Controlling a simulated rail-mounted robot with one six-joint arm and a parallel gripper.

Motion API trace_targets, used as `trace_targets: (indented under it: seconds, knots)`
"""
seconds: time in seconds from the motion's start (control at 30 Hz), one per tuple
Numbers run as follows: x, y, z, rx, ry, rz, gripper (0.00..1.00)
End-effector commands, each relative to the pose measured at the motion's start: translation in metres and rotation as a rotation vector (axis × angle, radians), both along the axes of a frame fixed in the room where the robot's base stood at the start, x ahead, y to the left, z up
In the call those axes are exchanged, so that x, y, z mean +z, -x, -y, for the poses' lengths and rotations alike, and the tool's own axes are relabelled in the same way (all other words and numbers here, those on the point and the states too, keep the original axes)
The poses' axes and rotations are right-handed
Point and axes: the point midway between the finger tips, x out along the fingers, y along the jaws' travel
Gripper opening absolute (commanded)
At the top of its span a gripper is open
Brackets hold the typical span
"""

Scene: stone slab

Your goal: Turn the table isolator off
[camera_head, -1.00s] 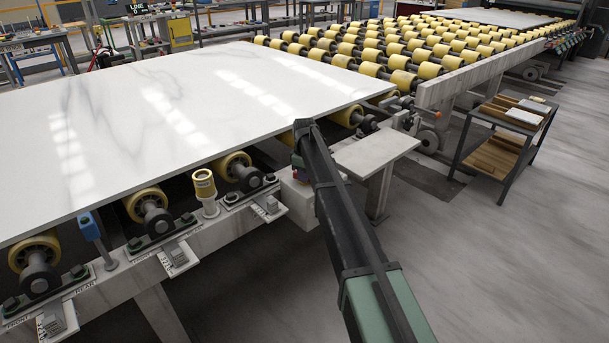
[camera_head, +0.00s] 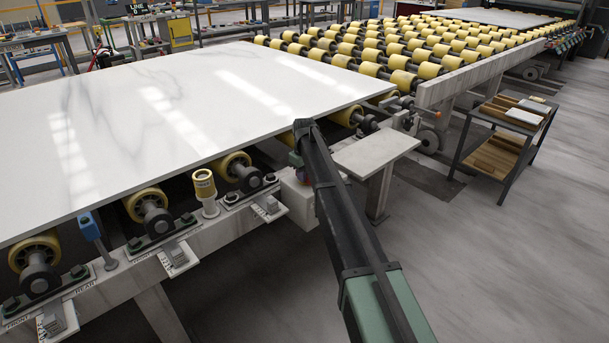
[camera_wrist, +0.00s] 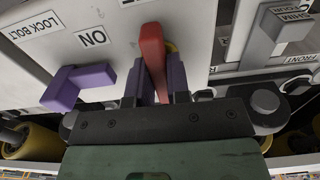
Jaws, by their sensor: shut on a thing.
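The table isolator is a pale box (camera_head: 296,196) below the slab's near right edge in the head view. Its red handle (camera_wrist: 152,55) stands nearly upright in the wrist view, just right of the ON label (camera_wrist: 92,37). My gripper (camera_wrist: 156,78) is shut on the red handle, with a purple finger on each side. A separate purple angled piece (camera_wrist: 75,84) sits to the left, below the LOCK BOLT label (camera_wrist: 35,27). In the head view, my arm hides most of the handle and the fingertips.
A white marble slab (camera_head: 200,110) lies on the roller table above the isolator. A flat grey shelf (camera_head: 375,152) stands just right of my arm. Grey shim brackets (camera_wrist: 282,28) are close on the right in the wrist view. Open floor lies right of my arm.

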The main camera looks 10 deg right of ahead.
Motion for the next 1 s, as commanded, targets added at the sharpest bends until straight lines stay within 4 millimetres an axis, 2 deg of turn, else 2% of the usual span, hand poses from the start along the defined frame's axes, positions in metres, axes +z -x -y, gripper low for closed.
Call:
trace_targets:
  seconds: [0.23,0.27,0.4,0.67,0.77,0.87,1.0]
  knots:
    - [0.0,0.0,0.0,-0.002,-0.001,-0.001,0.0]
    - [0.0,0.0,0.0,-0.002,-0.001,-0.001,0.22]
    - [0.0,0.0,0.0,-0.001,0.0,0.0,0.43]
    - [0.001,0.0,0.0,0.0,0.0,0.0,0.43]
    - [0.008,0.0,0.0,0.0,0.0,0.0,0.43]
    - [0.025,0.0,0.0,0.0,0.0,0.0,0.43]
    - [0.059,0.0,0.0,0.0,0.0,0.0,0.43]
